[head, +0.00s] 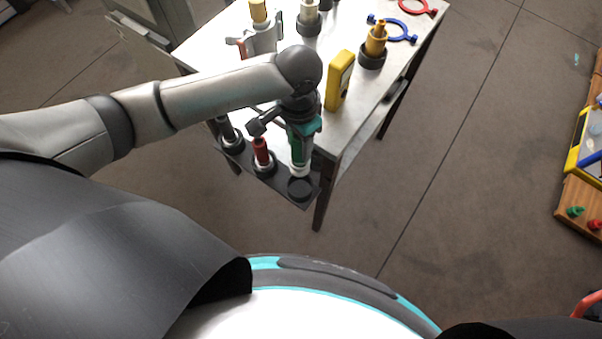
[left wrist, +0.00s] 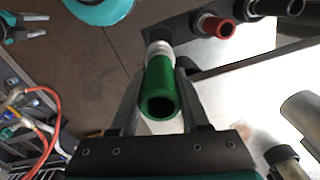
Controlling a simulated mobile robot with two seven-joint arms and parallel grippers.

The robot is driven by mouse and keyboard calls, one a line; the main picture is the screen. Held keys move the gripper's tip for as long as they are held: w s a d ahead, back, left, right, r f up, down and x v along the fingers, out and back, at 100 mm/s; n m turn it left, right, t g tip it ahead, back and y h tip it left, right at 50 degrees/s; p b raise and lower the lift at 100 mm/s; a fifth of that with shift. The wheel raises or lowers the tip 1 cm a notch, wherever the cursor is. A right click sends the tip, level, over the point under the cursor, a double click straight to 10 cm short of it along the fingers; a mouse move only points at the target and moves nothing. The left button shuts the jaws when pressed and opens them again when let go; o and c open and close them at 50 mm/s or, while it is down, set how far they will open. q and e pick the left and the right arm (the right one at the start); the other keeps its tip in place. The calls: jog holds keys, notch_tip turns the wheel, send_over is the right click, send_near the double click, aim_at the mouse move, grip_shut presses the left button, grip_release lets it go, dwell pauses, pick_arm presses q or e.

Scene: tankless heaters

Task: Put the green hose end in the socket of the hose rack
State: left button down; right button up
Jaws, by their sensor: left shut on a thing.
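The green hose end (head: 297,152), a green tube with a white tip, is held in my left gripper (head: 301,137). It points down, its white tip close above or at the near edge of the dark socket (head: 300,188) at the right end of the hose rack (head: 239,160). I cannot tell whether they touch. In the left wrist view, the green hose end (left wrist: 161,92) sits between the two fingers of the left gripper (left wrist: 158,88), its open end toward the camera. My right gripper is not in view.
A red hose end (head: 262,152) and a dark one (head: 229,132) stand in the other rack sockets. The rack is at the front of a white table (head: 341,126) bearing a yellow meter (head: 339,80) and several fittings.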

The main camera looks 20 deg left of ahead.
aim_at(300, 167)
pick_arm(q)
notch_tip(300, 167, down, 11)
jog(key=b, duration=0.2)
jog(key=shift+r+b, duration=0.15)
jog(key=shift+b, duration=0.25)
jog(key=shift+f, duration=0.65)
jog(key=shift+f+b, duration=0.85)
jog(key=shift+f, duration=1.25)
jog(key=shift+f, duration=0.1)
jog(key=shift+c, duration=1.9)
grip_release()
notch_tip(300, 167, up, 12)
jog(key=p, duration=0.4)
jog(key=shift+r, duration=0.25)
jog(key=shift+d, duration=0.1)
